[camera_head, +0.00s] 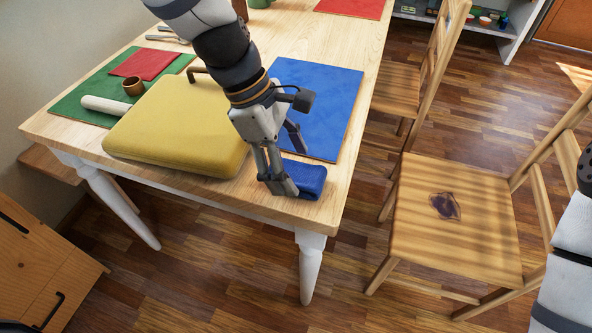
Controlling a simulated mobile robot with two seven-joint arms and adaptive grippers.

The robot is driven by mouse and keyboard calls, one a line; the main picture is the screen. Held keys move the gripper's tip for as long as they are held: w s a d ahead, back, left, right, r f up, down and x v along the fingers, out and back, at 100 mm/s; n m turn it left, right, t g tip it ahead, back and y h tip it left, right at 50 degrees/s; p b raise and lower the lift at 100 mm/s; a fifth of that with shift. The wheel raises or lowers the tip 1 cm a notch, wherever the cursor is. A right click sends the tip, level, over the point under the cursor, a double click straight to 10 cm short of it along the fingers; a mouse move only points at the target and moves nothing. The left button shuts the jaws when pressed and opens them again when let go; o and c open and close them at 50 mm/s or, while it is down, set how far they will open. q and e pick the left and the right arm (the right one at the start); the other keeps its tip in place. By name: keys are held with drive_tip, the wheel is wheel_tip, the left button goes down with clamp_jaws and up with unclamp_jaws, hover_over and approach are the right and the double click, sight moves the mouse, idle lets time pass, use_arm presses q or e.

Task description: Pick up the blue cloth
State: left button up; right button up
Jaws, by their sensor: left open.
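The blue cloth (307,178) lies folded into a small bundle on the wooden table (338,185), near its front right corner. My left gripper (289,172) points down at the cloth's left side, with its fingers apart. The near finger is in front of the cloth's left end and hides part of it. I cannot tell whether the finger touches the cloth. My right gripper is out of view; only part of my right arm shows at the right edge.
A yellow case (180,130) lies left of my left gripper. A flat blue mat (335,90) lies behind the cloth. A green mat (85,95) holds a small brown cup (133,86) and a red cloth (145,64). A wooden chair (455,215) stands right of the table.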

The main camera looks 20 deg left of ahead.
use_arm(q)
drive_tip(key=shift+x, duration=1.1)
drive_tip(key=shift+w, duration=0.1)
drive_tip(key=c, duration=0.8)
drive_tip(key=shift+a+r, duration=0.1)
drive_tip(key=shift+r, duration=0.05)
